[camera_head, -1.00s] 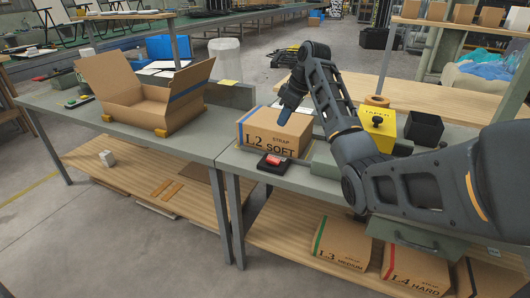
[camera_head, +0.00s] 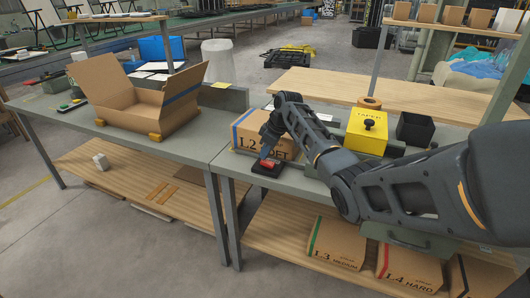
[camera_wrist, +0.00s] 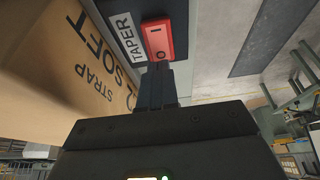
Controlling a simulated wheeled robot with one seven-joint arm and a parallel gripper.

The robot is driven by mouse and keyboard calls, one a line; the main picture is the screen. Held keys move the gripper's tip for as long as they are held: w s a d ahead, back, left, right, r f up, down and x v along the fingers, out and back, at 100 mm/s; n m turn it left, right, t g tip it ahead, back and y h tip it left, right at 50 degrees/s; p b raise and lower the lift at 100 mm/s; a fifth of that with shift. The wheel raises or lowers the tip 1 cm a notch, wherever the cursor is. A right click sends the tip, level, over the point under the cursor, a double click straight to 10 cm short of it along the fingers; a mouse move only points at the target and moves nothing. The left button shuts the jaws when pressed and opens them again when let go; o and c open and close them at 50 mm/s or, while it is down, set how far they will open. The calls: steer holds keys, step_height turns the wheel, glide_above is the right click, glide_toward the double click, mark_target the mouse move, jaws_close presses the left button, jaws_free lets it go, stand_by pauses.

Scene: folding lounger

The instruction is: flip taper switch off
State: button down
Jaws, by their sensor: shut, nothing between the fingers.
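The taper switch is a red rocker (camera_head: 267,163) on a black base (camera_head: 259,169) at the table's front edge. In the wrist view the red rocker (camera_wrist: 158,40) carries I and O marks, beside a white TAPER label (camera_wrist: 126,38). My gripper (camera_head: 265,155) is shut and empty, pointing down at the switch. In the wrist view its fingertips (camera_wrist: 158,68) are at the O end of the rocker; I cannot tell whether they touch it. The rocker's tilt is not clear.
The L2 SOFT strap box (camera_head: 247,135) stands right behind the switch, close to my gripper. A yellow TAPER box (camera_head: 366,135) and a black bin (camera_head: 418,130) stand to the right. An open cardboard box (camera_head: 150,100) is on the left table.

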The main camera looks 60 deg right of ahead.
steer(key=shift+f, duration=0.25)
steer(key=shift+w+f, duration=0.1)
steer(key=shift+w+a+f+g, duration=0.1)
steer(key=shift+w+f+g, duration=0.1)
steer(key=shift+g, duration=0.1)
steer(key=shift+s+f, duration=0.1)
steer(key=shift+s, duration=0.1)
steer(key=shift+s+r+p, duration=0.2)
steer(key=shift+s+p, duration=0.45)
steer(key=shift+s, duration=0.05)
steer(key=shift+r, duration=0.1)
